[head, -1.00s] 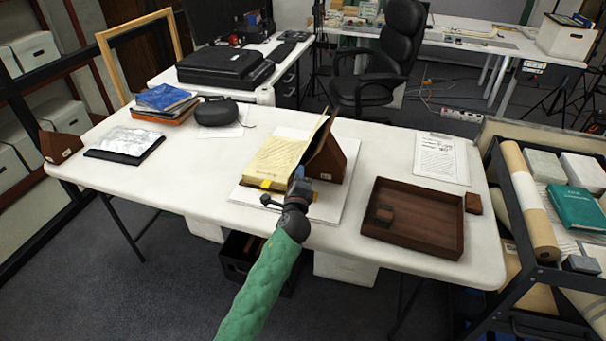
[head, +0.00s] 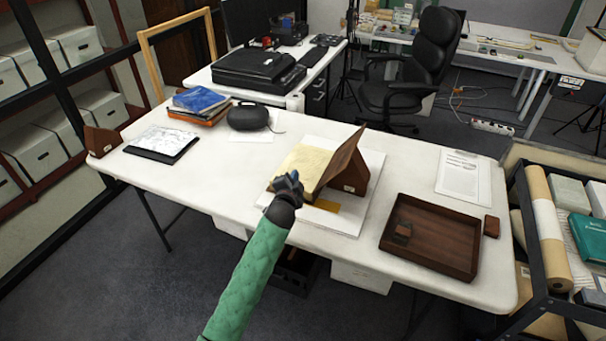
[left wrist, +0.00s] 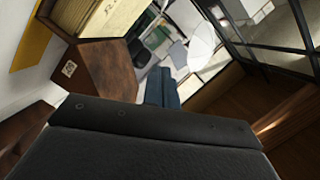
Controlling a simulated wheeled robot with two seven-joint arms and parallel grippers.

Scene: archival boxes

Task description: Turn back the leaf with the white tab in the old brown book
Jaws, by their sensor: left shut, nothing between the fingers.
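The old brown book lies open on a white board (head: 343,221) on the table. Its pale yellow page (head: 302,160) faces up on the left. Its brown cover (head: 341,158) stands tilted at the right against a brown wooden wedge (head: 356,178). My left gripper (head: 290,178) is shut and empty at the book's near left edge and hides part of it; contact cannot be told. I cannot make out the white tab. My right gripper is out of view.
A yellow strip (head: 326,205) lies on the board before the book. A brown wooden tray (head: 455,262) stands to the right, with a small block (head: 491,226) beside it. A dark case (head: 248,117) and stacked books (head: 200,101) lie behind left. The table's front left is clear.

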